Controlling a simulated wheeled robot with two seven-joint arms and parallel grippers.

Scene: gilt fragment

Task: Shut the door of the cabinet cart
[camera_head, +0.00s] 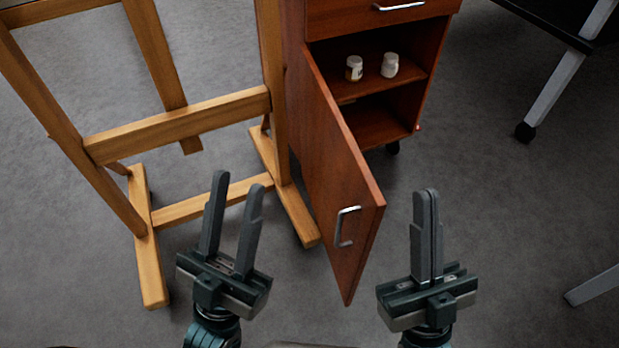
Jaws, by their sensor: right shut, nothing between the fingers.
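The reddish-brown cabinet cart (420,62) stands at the top centre, on casters. Its door (335,190) is hinged on the left side and stands wide open, swung out toward me. A silver handle (346,227) is on the door near its free edge. My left gripper (237,185) is open and empty, left of the door and apart from it. My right gripper (426,195) is shut and empty, right of the door's free edge and apart from it in the picture.
Two small bottles (354,68) (389,65) stand on the cart's shelf. A closed drawer (370,14) is above. A wooden easel (180,125) stands at the left, close to the door. A table leg on a caster (555,95) is at the upper right. Grey floor lies clear right of the door.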

